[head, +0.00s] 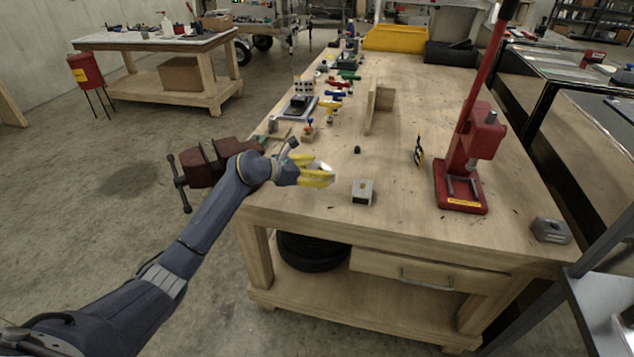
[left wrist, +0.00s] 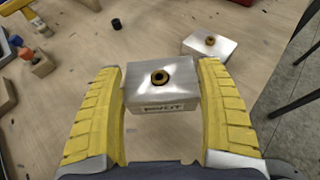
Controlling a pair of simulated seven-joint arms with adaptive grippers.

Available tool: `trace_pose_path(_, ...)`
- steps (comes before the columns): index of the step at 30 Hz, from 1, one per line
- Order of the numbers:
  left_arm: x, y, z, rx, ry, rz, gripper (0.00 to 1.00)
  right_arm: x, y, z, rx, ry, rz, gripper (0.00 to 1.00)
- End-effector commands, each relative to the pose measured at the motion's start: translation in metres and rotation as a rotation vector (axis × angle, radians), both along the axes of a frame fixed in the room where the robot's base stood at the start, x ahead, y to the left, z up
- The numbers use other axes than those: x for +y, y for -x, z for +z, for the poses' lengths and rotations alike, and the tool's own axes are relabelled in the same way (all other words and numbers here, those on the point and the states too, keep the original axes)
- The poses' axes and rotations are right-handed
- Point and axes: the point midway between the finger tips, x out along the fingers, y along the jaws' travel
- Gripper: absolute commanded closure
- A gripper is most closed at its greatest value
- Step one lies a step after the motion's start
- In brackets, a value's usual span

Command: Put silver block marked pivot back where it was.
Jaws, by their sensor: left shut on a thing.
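The silver block marked pivot (left wrist: 160,82) sits between the two yellow fingers of my left gripper (left wrist: 162,100), which is shut on it. Its top has a dark hole with a brass-coloured ring, and its label faces the wrist camera. In the head view my left gripper (head: 318,176) is over the left front part of the wooden workbench (head: 310,215). Only a bright bit of the held block (head: 326,167) shows there, mostly hidden by the fingers. The exact gap between block and bench top is hard to tell. My right gripper is not in view.
A second silver block (head: 362,191) lies on the bench to the right of my left gripper. A red press (head: 466,165) stands to the right, and a dark red vise (head: 208,165) is at the left edge. Front bench space is clear.

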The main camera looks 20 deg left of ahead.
Motion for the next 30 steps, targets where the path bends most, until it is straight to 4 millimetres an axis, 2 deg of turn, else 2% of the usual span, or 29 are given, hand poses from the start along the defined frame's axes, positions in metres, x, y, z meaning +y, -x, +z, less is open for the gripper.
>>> trace_pose_path(4, 0.000, 0.000, -0.006, 0.000, 0.003, 0.001, 0.72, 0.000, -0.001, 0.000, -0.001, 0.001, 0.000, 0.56)
trace_pose_path(12, -0.001, 0.000, -0.037, 0.001, 0.003, 0.001, 0.72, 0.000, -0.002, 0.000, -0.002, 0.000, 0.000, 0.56)
trace_pose_path(15, 0.000, 0.000, -0.043, 0.001, 0.002, 0.001, 0.72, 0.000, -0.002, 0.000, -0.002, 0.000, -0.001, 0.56)
trace_pose_path(29, 0.000, 0.000, -0.047, -0.001, 0.001, 0.000, 0.72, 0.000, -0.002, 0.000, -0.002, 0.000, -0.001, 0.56)
trace_pose_path(30, 0.000, 0.000, -0.049, 0.001, 0.001, 0.000, 0.24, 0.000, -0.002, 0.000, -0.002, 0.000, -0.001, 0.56)
